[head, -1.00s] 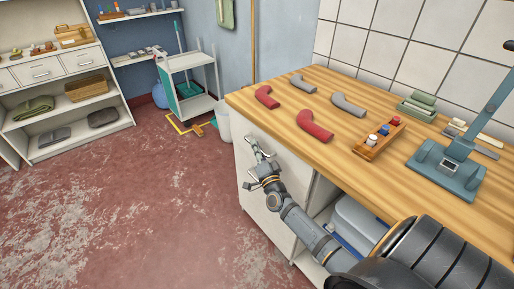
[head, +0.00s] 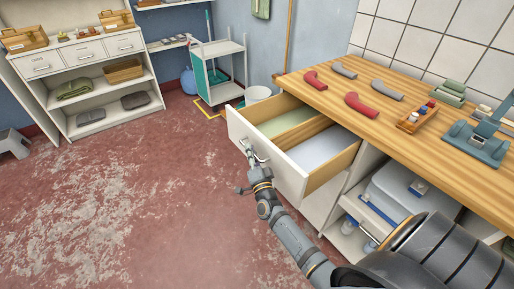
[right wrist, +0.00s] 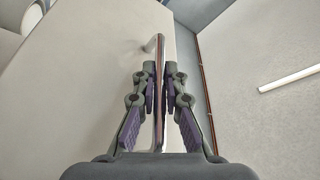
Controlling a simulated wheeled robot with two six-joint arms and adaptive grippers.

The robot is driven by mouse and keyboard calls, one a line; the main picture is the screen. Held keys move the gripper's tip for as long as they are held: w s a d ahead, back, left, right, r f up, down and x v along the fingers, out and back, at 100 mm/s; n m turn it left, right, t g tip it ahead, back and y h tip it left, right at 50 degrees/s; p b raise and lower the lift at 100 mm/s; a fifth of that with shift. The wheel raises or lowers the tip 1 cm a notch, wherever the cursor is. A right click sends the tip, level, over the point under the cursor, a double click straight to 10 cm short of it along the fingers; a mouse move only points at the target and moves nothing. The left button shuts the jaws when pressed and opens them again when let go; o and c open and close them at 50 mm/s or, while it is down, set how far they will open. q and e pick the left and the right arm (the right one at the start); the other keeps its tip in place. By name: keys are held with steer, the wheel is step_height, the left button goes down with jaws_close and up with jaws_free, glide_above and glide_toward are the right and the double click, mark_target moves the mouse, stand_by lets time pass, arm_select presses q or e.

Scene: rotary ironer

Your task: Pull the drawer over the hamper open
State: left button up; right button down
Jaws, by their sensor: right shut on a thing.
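The drawer (head: 283,166) under the wooden worktop stands pulled well out. Its white front faces the floor space, and two compartments show inside, one with a pale green lining or cloth and one with a whitish one. My right gripper (head: 257,160) is at the drawer's front, shut on its bar handle (head: 248,149). In the right wrist view my right gripper (right wrist: 160,95) has its fingers on both sides of the handle (right wrist: 159,60). The hamper cannot be made out; a white front shows below the drawer. My left gripper is not in view.
The worktop (head: 440,150) holds red and grey curved pieces, a small wooden rack (head: 416,119) and a blue-grey press (head: 478,142). Open shelves with bins are under it at right. A trolley (head: 220,70) stands behind.

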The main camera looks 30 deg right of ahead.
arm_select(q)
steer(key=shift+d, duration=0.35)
arm_select(e)
steer(key=shift+s+a, duration=0.15)
steer(key=shift+a, duration=1.25)
steer(key=c, duration=1.7)
jaws_free()
steer(key=v, duration=1.2)
